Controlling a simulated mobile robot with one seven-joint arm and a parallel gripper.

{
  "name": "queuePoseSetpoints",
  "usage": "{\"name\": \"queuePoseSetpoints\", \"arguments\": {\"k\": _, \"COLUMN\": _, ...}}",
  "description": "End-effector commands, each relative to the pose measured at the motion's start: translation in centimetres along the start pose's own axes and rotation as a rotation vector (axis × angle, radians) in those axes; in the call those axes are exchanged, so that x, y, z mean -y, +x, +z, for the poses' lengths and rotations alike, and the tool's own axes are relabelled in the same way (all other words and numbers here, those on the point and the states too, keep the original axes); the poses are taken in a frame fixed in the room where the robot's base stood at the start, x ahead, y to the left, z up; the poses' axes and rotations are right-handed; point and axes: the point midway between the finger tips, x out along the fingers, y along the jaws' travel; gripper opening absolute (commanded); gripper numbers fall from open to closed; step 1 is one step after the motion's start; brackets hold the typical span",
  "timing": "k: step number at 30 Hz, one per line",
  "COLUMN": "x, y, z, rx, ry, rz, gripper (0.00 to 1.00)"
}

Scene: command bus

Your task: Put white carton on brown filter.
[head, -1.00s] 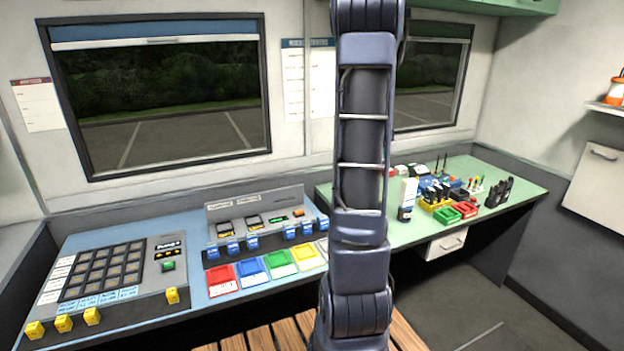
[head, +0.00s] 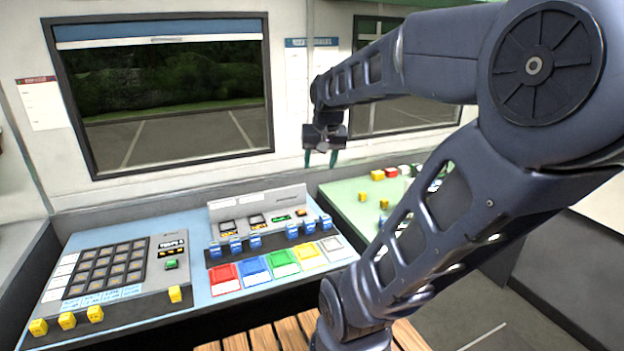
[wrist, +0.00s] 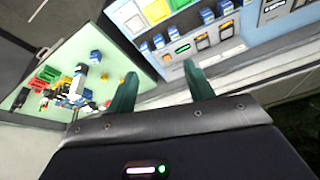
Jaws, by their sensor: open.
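My gripper (head: 321,158) hangs in front of the wall between the two windows, with its two dark green fingers apart and nothing between them. In the wrist view the open fingers (wrist: 158,82) point toward the desks, well clear of them. A small white and blue block (wrist: 95,58) on the green desk in the wrist view may be the white carton, but it is too small to be sure. In the head view my arm hides the carton's earlier place. I cannot make out a brown filter in any view.
The green desk (wrist: 112,78) holds red, green and yellow trays and small parts. The blue desk (head: 205,295) carries a button panel (head: 105,272), a sloped console (head: 262,212) and coloured trays. A wooden slatted seat (head: 285,333) is in front.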

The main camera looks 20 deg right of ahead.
Motion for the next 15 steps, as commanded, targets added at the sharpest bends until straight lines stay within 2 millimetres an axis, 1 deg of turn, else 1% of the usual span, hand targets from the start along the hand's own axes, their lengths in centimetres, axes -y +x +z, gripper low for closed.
{"name": "queuePoseSetpoints", "arguments": {"k": 1, "x": 0.8, "y": -0.5, "z": 1.6, "rx": -0.008, "ry": -0.047, "rz": -0.01, "gripper": 0.53}}
{"name": "queuePoseSetpoints", "arguments": {"k": 3, "x": 1.6, "y": -0.9, "z": 3.4, "rx": -0.012, "ry": -0.109, "rz": -0.02, "gripper": 0.53}}
{"name": "queuePoseSetpoints", "arguments": {"k": 6, "x": 2.4, "y": -1.2, "z": 5.7, "rx": -0.019, "ry": -0.184, "rz": -0.03, "gripper": 0.53}}
{"name": "queuePoseSetpoints", "arguments": {"k": 10, "x": 3.0, "y": -1.4, "z": 7.5, "rx": -0.023, "ry": -0.246, "rz": -0.036, "gripper": 0.53}}
{"name": "queuePoseSetpoints", "arguments": {"k": 12, "x": 3.2, "y": -1.4, "z": 8.0, "rx": -0.023, "ry": -0.262, "rz": -0.038, "gripper": 0.53}}
{"name": "queuePoseSetpoints", "arguments": {"k": 15, "x": 3.2, "y": -1.4, "z": 8.3, "rx": -0.024, "ry": -0.272, "rz": -0.039, "gripper": 0.53}}
